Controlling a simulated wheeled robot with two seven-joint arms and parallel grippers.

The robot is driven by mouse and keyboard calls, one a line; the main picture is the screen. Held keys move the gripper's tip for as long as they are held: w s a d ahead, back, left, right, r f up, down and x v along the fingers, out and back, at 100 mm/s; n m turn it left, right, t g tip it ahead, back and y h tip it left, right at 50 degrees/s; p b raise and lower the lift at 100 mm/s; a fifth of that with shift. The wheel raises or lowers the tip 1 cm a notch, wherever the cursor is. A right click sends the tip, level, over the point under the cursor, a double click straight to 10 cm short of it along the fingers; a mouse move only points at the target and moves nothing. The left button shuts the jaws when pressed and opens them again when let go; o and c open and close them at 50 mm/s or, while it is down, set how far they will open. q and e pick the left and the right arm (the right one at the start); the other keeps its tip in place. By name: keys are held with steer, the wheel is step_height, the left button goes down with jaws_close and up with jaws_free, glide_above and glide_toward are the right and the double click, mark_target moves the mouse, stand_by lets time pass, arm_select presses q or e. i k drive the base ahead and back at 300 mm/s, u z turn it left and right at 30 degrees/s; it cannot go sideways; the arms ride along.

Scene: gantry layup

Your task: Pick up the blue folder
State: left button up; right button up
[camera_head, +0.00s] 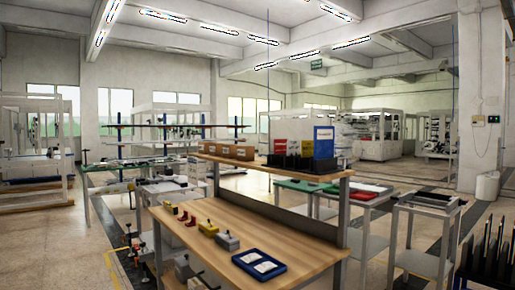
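A blue folder (324,148) with a white label stands upright on the raised shelf (342,178) of the wooden workbench, at its right end. Its lower part is in or behind a black holder (298,165). To its left stand a yellow folder (307,148) and a red folder (280,146), also upright in black holders. The blue folder is the rightmost and appears the largest. Neither of my grippers shows in the head view.
Brown boxes (228,151) line the shelf's left part. Below, the wooden worktop (185,235) holds a blue tray (259,264), grey-and-yellow blocks (227,241) and small red parts (190,221). Metal carts (425,205) stand at the right. Open floor (95,245) lies left.

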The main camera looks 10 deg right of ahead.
mark_target(323, 135)
steer(key=u, duration=0.95)
steer(key=i, duration=1.55)
steer(key=z, duration=0.4)
steer(key=i, duration=1.15)
steer(key=z, duration=1.15)
